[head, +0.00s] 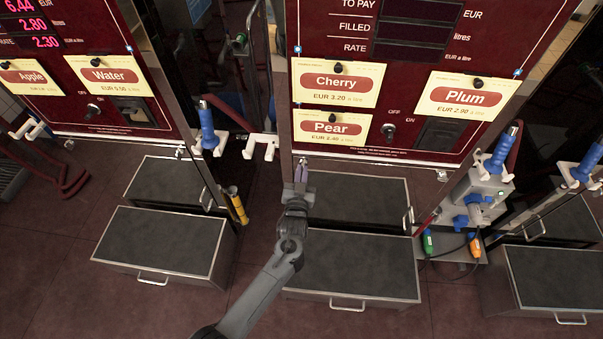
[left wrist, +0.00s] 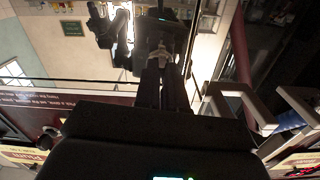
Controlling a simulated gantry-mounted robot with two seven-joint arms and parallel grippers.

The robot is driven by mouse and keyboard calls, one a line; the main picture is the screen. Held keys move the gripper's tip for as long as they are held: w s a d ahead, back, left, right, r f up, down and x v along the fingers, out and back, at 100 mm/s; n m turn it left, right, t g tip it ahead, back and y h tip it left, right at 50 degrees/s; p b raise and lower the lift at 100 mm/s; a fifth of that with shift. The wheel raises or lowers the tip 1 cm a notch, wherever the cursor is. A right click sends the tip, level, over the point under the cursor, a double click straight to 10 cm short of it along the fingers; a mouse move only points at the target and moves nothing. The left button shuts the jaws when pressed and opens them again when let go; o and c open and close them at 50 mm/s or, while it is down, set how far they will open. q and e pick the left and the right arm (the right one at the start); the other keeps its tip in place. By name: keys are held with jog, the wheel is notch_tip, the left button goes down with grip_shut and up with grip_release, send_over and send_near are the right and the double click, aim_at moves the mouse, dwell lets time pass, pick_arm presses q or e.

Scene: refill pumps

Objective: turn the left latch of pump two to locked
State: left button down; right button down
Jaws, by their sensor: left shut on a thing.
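Pump two (head: 345,155) is the dark red cabinet in the middle of the head view, with Cherry, Pear and Plum cards. My left gripper (head: 301,172) is at the lower left corner of its front panel, with the arm rising from below. Its fingers are shut on the left latch there, which they mostly hide. In the left wrist view the dark fingers (left wrist: 165,78) are close together, with a small pale piece (left wrist: 160,52) at their tips. I cannot tell which way the latch is turned. The right latch (head: 442,175) shows small at the lower right corner.
A white hook (head: 261,146) and a blue nozzle (head: 208,128) are just left of my left gripper. Grey steps (head: 350,265) stand below the pump. A grey box with blue fittings (head: 478,192) is at the right.

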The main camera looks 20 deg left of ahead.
dwell(0.4)
pick_arm(q)
jog(key=c, duration=1.2)
grip_release()
jog(key=shift+s, duration=0.1)
jog(key=shift+s+d, duration=0.1)
jog(key=shift+s, duration=0.15)
jog(key=shift+p+v, duration=1.7)
jog(key=shift+v, duration=3.4)
